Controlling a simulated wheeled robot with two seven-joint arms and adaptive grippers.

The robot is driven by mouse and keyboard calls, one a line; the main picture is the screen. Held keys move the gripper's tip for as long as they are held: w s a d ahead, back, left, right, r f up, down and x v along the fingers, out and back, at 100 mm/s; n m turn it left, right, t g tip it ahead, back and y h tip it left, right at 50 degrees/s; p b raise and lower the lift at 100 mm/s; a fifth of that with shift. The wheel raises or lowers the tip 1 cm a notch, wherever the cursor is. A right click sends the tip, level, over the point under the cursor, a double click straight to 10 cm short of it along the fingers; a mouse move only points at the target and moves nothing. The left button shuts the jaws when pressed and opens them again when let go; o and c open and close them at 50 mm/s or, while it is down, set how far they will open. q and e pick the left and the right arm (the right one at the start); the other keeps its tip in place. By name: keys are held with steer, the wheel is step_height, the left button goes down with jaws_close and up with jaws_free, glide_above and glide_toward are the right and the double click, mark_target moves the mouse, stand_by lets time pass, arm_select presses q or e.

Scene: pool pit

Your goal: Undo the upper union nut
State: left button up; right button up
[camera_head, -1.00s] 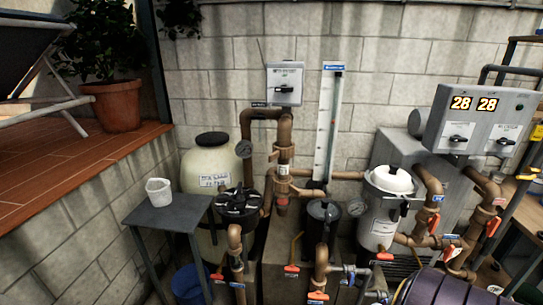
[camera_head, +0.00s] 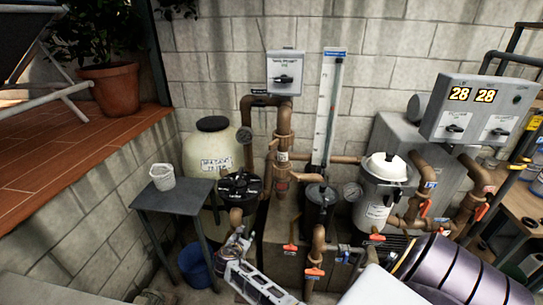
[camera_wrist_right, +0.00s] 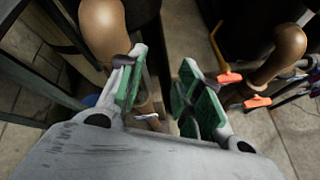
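My right gripper (camera_head: 238,242) is low at the front, beside the brown elbow pipe (camera_head: 236,216) in front of the black-lidded pot. In the right wrist view the right gripper (camera_wrist_right: 160,76) is open, its green-padded fingers apart. That brown pipe (camera_wrist_right: 102,28) passes beyond the left finger, and part of it shows in the gap. I cannot tell whether the fingers touch it. A taller brown pipe (camera_head: 284,122) with thick collars stands by the wall. My left gripper is not in view.
A grey side table (camera_head: 180,198) with a white cup (camera_head: 162,176) stands left, a blue bucket (camera_head: 194,266) below it. Red-handled valves (camera_head: 314,271) and pipes crowd the right. A cream tank (camera_head: 206,152) stands behind.

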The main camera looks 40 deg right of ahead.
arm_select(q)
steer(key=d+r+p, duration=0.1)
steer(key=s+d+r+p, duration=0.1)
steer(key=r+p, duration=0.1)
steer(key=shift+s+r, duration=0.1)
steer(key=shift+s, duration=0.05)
arm_select(e)
steer(key=d+r+g+h, duration=0.1)
steer(key=r+h, duration=0.3)
steer(key=r, duration=1.4)
steer(key=d+r+g+h, duration=0.1)
steer(key=d+r+h, duration=0.2)
steer(key=r, duration=1.6)
steer(key=shift+s+d+h, duration=0.3)
steer(key=shift+s+h, duration=0.05)
steer(key=shift+h, duration=0.05)
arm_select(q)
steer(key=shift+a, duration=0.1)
